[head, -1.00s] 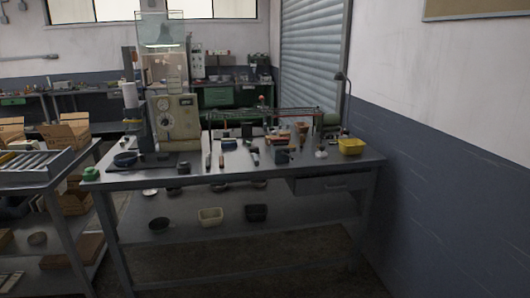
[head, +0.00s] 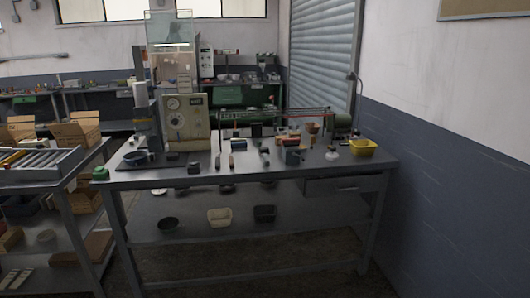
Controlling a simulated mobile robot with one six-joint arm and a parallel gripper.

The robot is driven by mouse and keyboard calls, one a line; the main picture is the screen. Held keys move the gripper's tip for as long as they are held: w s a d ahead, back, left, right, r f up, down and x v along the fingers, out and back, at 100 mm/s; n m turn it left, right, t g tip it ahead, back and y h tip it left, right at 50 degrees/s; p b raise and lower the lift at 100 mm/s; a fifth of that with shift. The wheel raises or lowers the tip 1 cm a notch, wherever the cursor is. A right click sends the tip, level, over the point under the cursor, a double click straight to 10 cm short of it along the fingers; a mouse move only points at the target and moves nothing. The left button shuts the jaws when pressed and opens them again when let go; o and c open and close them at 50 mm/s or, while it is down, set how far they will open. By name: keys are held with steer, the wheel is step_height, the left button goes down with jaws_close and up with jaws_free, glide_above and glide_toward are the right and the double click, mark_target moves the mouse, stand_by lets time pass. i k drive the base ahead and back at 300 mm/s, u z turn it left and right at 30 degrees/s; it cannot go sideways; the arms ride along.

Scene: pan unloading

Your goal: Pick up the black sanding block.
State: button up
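My gripper is not in view. On the metal workbench (head: 340,172) ahead, a small dark block (head: 194,168) sits near the front edge, in front of the beige machine with a dial. A larger dark blocky item (head: 293,157) sits farther right on the same top. Either could be the black sanding block; both are too small in view to tell.
The beige dial machine (head: 187,122) stands on the bench's left part. A cart (head: 60,185) with boxes stands left. Bare floor shows below the bench.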

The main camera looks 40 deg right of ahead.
mark_target(263, 150)
steer(key=i, duration=0.95)
